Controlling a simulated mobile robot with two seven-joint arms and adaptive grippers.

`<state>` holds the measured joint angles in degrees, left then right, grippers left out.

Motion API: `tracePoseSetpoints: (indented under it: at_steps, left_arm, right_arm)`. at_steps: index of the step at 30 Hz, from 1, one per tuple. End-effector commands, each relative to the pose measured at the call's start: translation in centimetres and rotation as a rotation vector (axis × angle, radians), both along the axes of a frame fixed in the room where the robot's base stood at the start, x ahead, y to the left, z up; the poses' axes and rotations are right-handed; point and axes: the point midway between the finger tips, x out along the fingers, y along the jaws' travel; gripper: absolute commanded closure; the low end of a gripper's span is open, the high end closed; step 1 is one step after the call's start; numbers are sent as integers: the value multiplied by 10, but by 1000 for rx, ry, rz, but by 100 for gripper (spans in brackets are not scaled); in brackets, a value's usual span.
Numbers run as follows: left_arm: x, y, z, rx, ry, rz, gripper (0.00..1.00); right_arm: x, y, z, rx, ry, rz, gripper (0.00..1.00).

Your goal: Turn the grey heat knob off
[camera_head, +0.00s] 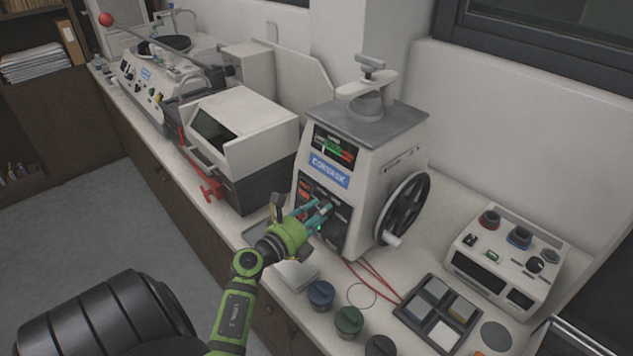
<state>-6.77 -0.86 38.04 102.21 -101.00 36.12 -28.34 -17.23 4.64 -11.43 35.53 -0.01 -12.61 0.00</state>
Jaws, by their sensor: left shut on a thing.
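The mounting press (382,160) stands on the bench, a pale box with a blue label, a dark front control panel and a handwheel on its right side. My left gripper (318,214) reaches the panel from the lower left. Its teal fingers are shut on a small grey knob (325,208) on the panel. The fingers cover much of the knob, so its pointer angle cannot be read. A small green light shows just below the fingertips. My right gripper is not in view.
The handwheel (402,216) sticks out right of the panel. Red cables (373,277) run over the bench below the press. Several dark-lidded jars (349,321), a compartment tray (437,312) and a control box (505,262) stand at the front right. A white machine (240,140) stands left.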

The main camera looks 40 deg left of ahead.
Motion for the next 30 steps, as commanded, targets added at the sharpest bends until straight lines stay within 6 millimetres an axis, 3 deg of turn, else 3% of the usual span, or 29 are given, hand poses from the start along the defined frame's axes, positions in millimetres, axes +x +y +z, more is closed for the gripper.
tracePoseSetpoints:
  at_steps: [1, 9, 26, 27, 29, 30]
  left_arm:
    - [1, 0, 7, -28, 1, 4, 97]
    - [1, -1, 4, -128, 8, 22, 97]
    - [1, 0, 3, -157, 8, 29, 97]
    - [1, 0, 3, -157, 8, 29, 60]
    - [1, 0, 3, -157, 8, 29, 42]
    - [1, 0, 3, -157, 8, 29, 42]
  right_arm:
    - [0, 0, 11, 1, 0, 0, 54]
    - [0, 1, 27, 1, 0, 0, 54]
    - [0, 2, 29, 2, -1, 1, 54]
    - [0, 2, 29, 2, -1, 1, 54]
    - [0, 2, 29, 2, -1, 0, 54]
    - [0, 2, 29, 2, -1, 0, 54]
